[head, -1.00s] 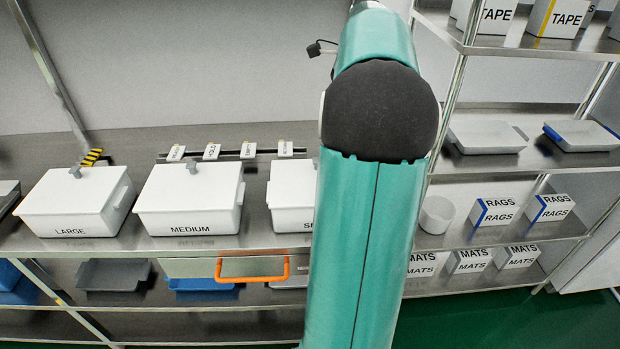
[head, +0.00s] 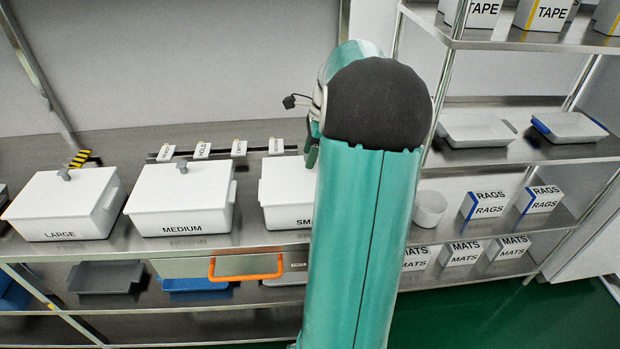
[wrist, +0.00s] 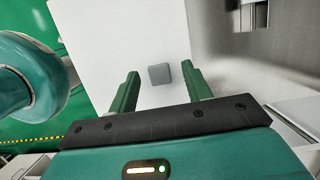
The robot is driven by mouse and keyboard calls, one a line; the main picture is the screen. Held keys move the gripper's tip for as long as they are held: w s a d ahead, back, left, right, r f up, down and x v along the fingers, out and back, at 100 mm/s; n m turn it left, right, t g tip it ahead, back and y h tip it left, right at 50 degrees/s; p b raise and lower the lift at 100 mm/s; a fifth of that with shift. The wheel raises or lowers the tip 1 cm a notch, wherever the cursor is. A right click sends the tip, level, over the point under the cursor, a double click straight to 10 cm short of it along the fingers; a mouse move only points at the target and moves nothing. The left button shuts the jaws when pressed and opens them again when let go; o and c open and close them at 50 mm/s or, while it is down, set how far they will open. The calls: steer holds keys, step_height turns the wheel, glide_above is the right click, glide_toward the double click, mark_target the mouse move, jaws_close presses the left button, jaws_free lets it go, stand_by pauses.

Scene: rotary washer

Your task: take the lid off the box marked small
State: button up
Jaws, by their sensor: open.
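The box marked small (head: 286,195) is white and stands on the steel counter, with its right part hidden behind my arm in the head view. Only the letters "SM" of its label show. In the wrist view its white lid (wrist: 120,40) fills the middle, with a grey square knob (wrist: 159,74) on top. My gripper (wrist: 160,82) is open, with its two green fingers on either side of the knob. The fingers look apart from the knob; how high they are above the lid I cannot tell.
The boxes marked large (head: 62,205) and medium (head: 181,199) stand to the left, each with a lid and grey knob. An orange handle (head: 246,277) sticks out below the counter. A shelf rack with a white round tub (head: 429,208) and labelled boxes stands at right.

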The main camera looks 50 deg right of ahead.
steer(key=shift+f, duration=0.1)
steer(key=shift+c, duration=0.2)
jaws_close()
